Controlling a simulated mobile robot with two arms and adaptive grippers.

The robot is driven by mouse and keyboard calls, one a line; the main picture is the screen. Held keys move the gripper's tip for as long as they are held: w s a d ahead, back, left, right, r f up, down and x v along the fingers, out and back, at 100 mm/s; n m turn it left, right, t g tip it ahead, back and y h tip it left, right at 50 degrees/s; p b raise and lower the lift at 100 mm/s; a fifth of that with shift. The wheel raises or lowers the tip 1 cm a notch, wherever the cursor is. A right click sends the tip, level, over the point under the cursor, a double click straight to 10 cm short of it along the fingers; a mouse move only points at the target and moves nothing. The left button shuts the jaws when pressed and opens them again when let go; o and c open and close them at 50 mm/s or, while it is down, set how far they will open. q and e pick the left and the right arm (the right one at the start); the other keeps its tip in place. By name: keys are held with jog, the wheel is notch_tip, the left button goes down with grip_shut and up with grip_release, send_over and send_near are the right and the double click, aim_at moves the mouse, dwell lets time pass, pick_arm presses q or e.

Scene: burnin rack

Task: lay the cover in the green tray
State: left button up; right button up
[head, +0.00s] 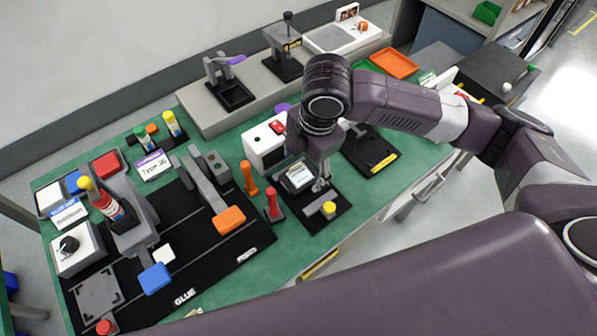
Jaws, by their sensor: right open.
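My right gripper (320,184) points down over a black fixture (318,214) near the front edge of the green bench. It is open. A small dark-framed piece with a pale face (299,176) sits in that fixture beside the fingers; I cannot tell if this is the cover or if the fingers touch it. A green tray (366,66) shows in part at the back, left of an orange tray (394,63); my right arm hides some of it. My left gripper is not in view.
A white box with a red switch (266,143) stands close behind the gripper. Red (272,205) and orange upright handles stand to its left. Another black fixture (371,150) lies to its right. Hand presses (229,82) stand on the rear shelf. The left bench is crowded.

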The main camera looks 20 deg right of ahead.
aim_at(300, 175)
jog(key=f, duration=0.3)
jog(key=shift+w+a+f, duration=0.1)
jog(key=shift+w+f, duration=0.45)
jog(key=shift+f, duration=0.55)
jog(key=c, duration=0.4)
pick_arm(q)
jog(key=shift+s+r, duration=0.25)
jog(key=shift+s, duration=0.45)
pick_arm(e)
jog(key=c, duration=1)
jog(key=shift+r, duration=0.15)
